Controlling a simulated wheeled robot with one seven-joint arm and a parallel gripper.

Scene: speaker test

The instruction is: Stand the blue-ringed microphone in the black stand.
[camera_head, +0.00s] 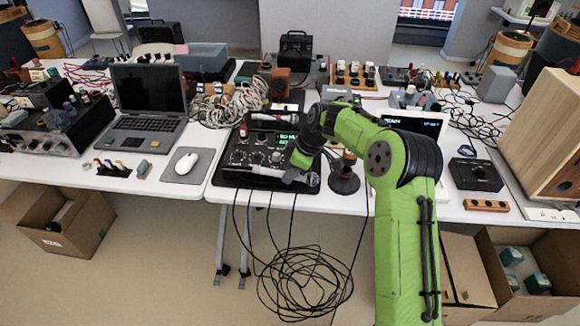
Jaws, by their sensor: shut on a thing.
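My green arm reaches in from the lower right and bends down over the black mixer. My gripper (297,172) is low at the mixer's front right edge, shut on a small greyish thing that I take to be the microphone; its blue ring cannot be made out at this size. The black stand (343,182) has a round base and stands on the table just right of the mixer and my gripper. Part of my arm is close above it, and its upper part is hard to make out.
The mixer (258,153) has lit green text. Left of it are a laptop (148,92) and a white mouse (187,163). A black box (475,174) and a wooden cabinet (545,135) stand at the right. Cables (305,280) hang to the floor in front.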

